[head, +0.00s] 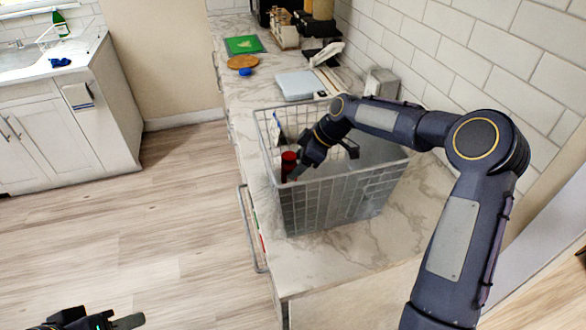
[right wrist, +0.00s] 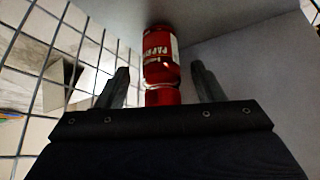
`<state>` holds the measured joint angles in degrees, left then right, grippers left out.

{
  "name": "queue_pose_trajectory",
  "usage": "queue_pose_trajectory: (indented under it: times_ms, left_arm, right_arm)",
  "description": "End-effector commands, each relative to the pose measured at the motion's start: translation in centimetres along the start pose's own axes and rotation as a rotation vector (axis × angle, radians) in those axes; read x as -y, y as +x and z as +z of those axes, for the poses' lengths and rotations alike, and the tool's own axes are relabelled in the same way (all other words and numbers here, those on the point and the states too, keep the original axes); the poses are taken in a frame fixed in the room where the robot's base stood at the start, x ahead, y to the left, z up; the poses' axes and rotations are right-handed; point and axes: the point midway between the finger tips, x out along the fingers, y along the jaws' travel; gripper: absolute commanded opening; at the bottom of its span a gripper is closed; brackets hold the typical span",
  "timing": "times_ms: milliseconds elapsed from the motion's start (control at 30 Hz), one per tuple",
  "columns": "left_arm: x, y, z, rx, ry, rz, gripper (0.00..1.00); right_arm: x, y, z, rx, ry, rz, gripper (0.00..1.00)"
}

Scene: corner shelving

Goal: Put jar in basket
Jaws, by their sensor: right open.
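The jar (head: 289,160) is red and stands inside the wire basket (head: 330,205), near its left side, in the head view. In the right wrist view the jar (right wrist: 161,55) shows a pale label and lies between and beyond the two fingertips. My right gripper (head: 318,163) reaches down into the basket beside the jar. Its fingers (right wrist: 161,82) are open, with gaps to the jar on both sides. My left gripper (head: 100,321) is partly cut off at the bottom left, away from the basket, and its opening cannot be made out.
The basket stands on a marble counter (head: 405,225) against a white tiled wall. A white item is inside its far left corner. A scale (head: 296,85), wooden board (head: 243,62) and green board (head: 244,45) lie behind. The floor to the left is clear.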

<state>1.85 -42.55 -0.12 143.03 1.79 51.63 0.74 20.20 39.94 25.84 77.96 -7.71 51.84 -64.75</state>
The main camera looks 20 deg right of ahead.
Motion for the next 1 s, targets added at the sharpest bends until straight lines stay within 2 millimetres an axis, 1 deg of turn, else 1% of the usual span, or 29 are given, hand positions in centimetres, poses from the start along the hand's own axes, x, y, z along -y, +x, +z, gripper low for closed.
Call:
queue_pose_trajectory:
  times_ms: [33, 200, 300, 400, 500, 600, 1000]
  left_arm:
    - [0.1, 0.3, 0.2, 0.000, 0.000, 0.000, 0.36]
    - [0.3, 0.8, 0.4, 0.000, 0.000, 0.000, 0.36]
    - [0.4, 0.9, 0.5, 0.000, 0.000, 0.000, 0.36]
    - [0.5, 1.0, 0.5, 0.000, 0.000, 0.000, 0.36]
    - [0.5, 1.0, 0.5, 0.000, 0.000, 0.000, 0.36]
    - [0.5, 1.0, 0.5, 0.000, 0.000, 0.000, 0.36]
    - [0.4, 0.9, 0.5, 0.000, 0.000, 0.000, 0.36]
  right_arm:
    - [-0.2, -1.2, 0.1, -0.001, -0.001, 0.007, 0.62]
    - [-0.1, -4.9, 0.1, -0.001, -0.001, 0.006, 0.62]
    - [-0.1, -6.6, 0.0, -0.001, -0.001, 0.005, 0.62]
    - [-0.1, -7.8, 0.0, -0.001, 0.000, 0.002, 0.62]
    - [0.0, -8.5, 0.0, -0.001, -0.001, 0.001, 0.62]
    - [0.0, -8.7, 0.0, 0.000, -0.001, 0.000, 0.62]
    - [0.0, -8.8, -0.1, 0.000, -0.001, 0.000, 0.62]
